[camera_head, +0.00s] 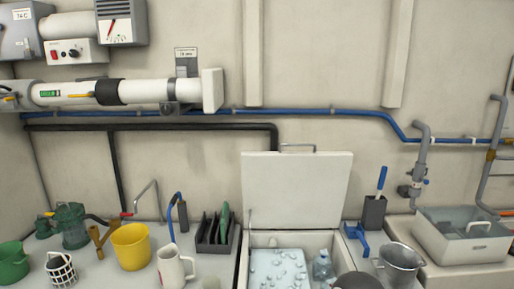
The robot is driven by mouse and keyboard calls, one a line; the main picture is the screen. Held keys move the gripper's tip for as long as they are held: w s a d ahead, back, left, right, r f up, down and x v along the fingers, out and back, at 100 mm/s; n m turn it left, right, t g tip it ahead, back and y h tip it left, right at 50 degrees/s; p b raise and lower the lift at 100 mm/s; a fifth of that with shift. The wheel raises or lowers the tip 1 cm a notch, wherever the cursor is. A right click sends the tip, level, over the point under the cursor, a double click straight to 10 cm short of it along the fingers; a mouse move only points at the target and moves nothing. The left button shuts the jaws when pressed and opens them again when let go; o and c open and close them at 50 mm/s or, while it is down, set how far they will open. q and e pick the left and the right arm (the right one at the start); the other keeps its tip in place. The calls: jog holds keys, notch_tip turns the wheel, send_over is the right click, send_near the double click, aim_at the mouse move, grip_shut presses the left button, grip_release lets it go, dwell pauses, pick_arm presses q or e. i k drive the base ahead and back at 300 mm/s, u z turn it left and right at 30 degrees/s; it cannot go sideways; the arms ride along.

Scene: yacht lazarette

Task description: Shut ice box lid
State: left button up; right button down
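The white ice box lid (296,190) stands open and upright at the back of the ice box, close to the wall. A thin grey bar handle (299,147) shows at its top edge. The ice box (287,240) below it is open, its front cut off by the picture's bottom edge. Ice cubes (279,270) lie in it, and a clear bottle (322,267) stands at its right side.
Left of the box are a black rack (216,236), a white jug (173,268) and a yellow bucket (131,247). On the right are a blue-handled brush in a dark holder (374,212), a metal bucket (400,265) and a sink (464,235). A dark rounded shape partly covers the lower right.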

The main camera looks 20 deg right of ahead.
aim_at(281, 191)
jog(key=i, duration=0.85)
jog(key=u, duration=0.05)
